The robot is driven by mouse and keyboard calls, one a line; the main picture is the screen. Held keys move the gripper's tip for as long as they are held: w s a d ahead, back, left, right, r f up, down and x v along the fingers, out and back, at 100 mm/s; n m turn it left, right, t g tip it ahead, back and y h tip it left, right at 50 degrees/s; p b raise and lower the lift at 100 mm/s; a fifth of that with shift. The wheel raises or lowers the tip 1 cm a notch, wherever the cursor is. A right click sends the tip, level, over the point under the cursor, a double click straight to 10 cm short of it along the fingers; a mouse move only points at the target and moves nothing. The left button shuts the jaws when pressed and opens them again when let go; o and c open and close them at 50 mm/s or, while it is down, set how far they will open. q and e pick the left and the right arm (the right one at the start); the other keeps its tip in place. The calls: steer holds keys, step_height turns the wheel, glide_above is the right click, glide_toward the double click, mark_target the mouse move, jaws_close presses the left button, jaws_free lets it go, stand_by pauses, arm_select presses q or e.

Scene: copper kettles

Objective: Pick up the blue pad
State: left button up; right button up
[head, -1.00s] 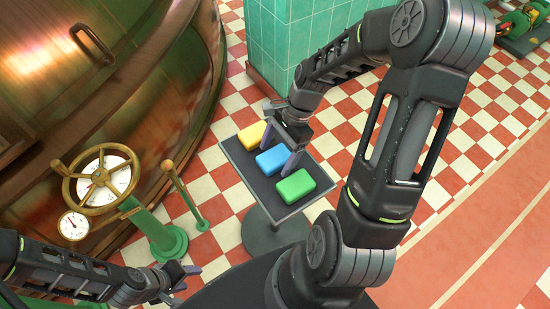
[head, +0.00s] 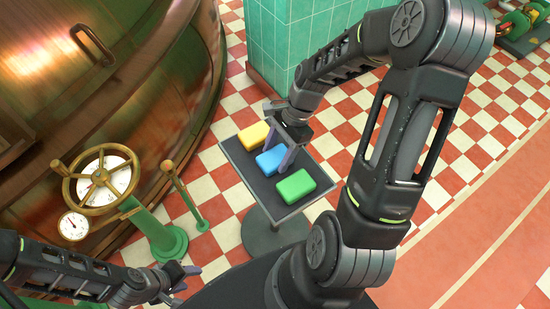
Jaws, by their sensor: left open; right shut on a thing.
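The blue pad (head: 269,163) is the middle of three pads on a small dark pedestal table (head: 240,157). My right gripper (head: 277,158) is over it and shut on it, with a finger showing along each side. The pad appears at the tabletop; I cannot tell whether it is clear of the surface. My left gripper (head: 188,277) is open and empty at the lower left, well away from the table.
A yellow pad (head: 253,136) lies behind the blue one and a green pad (head: 294,186) in front, both close by. A green tiled pillar (head: 285,45) stands behind the table. A copper kettle (head: 150,70) and a valve wheel (head: 99,176) are to the left.

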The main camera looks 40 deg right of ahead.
mark_target(277, 156)
steer(key=shift+c, duration=0.9)
step_height(277, 156, up, 10)
steer(key=p, duration=0.2)
steer(key=o, duration=0.8)
steer(key=c, duration=0.7)
steer(key=w+a+r+n+g, duration=0.1)
steer(key=w+a+r+n, duration=0.1)
steer(key=w+a, duration=0.1)
steer(key=w+a+r+n+g, duration=0.1)
steer(key=w+a+r+n, duration=0.1)
steer(key=w+a+n, duration=0.1)
steer(key=w+a+r+n, duration=0.2)
steer(key=w+a+n, duration=0.1)
steer(key=w, duration=0.1)
steer(key=shift+w+a+r+g+h, duration=0.1)
steer(key=shift+w+r+g+h, duration=0.2)
steer(key=shift+g+h, duration=0.1)
